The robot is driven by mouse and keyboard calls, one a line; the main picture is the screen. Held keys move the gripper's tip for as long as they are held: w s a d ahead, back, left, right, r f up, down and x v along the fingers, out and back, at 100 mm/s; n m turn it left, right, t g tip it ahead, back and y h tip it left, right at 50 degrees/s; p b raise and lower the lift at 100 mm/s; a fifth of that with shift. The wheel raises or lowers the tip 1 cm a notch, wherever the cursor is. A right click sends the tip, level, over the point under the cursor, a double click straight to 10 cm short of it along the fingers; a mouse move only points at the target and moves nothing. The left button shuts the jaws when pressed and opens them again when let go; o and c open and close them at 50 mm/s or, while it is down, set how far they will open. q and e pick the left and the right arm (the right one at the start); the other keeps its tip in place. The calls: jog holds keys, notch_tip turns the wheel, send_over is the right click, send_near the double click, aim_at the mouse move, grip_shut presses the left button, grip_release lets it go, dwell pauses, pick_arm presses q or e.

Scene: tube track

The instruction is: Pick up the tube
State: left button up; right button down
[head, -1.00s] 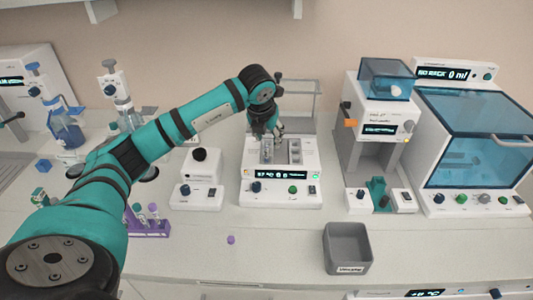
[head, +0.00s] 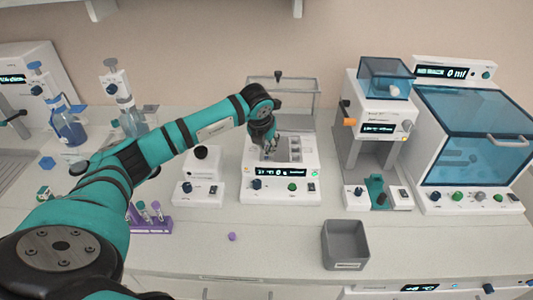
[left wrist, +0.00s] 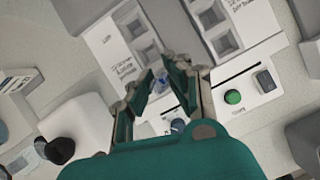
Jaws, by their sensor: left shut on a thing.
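The tube (left wrist: 163,86) shows as a small clear, bluish piece between my left fingertips in the left wrist view. Most of it is hidden by the fingers. My left gripper (left wrist: 161,88) is shut on it, over the white block device with grey square wells (left wrist: 222,43). In the head view my left gripper (head: 269,146) is at the top of this device (head: 280,190), over its left part. The tube cannot be made out there, and I cannot tell whether it is clear of its well. My right gripper is not in view.
A purple rack (head: 150,225) with several tubes stands at the left. A purple cap (head: 232,236) lies on the bench. A grey bin (head: 345,246) stands at front right. A white machine (head: 375,140) and a blue-lidded unit (head: 475,140) stand right. The front middle bench is mostly clear.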

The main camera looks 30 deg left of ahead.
pick_arm(q)
notch_tip(320, 180, up, 9)
jog(key=b, duration=0.3)
jog(key=shift+r, duration=0.55)
dwell(0.3)
dwell(0.9)
